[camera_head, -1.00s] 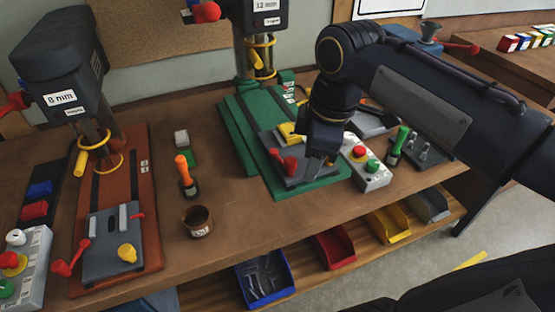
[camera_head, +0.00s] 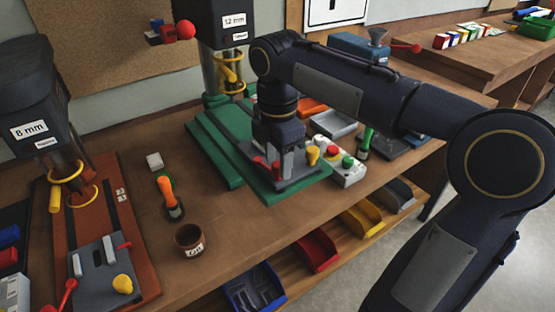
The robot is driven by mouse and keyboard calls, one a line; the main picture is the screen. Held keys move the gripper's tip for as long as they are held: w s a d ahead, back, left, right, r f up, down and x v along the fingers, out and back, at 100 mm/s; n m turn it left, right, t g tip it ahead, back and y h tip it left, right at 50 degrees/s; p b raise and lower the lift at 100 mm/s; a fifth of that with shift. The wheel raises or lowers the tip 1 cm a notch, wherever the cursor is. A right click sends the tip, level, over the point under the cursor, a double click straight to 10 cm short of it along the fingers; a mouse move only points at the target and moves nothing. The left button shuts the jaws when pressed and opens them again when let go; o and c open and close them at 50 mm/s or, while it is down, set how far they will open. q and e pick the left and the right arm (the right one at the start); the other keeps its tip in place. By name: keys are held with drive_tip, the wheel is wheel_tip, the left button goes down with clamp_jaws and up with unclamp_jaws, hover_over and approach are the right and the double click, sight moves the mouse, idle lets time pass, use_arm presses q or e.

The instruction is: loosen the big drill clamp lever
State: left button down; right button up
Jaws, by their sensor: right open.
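The drill labelled 12 mm (camera_head: 228,30) stands on a green base (camera_head: 215,150). On that base lies a grey clamp plate (camera_head: 298,184) with red lever parts (camera_head: 262,164) and a yellow knob (camera_head: 312,155). My right gripper (camera_head: 287,165) points down over the clamp, just right of the red parts and left of the yellow knob. Its fingers are apart. I cannot tell whether a finger touches the lever, and the gripper hides part of the clamp. My left gripper is not in view.
A second drill labelled 8 mm (camera_head: 30,131) stands at left on a brown-red base. A white button box (camera_head: 345,172) is close right of the clamp. Coloured bins (camera_head: 316,252) sit below the front edge.

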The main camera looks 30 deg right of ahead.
drive_tip(key=shift+f, duration=0.1)
clamp_jaws()
idle(0.4)
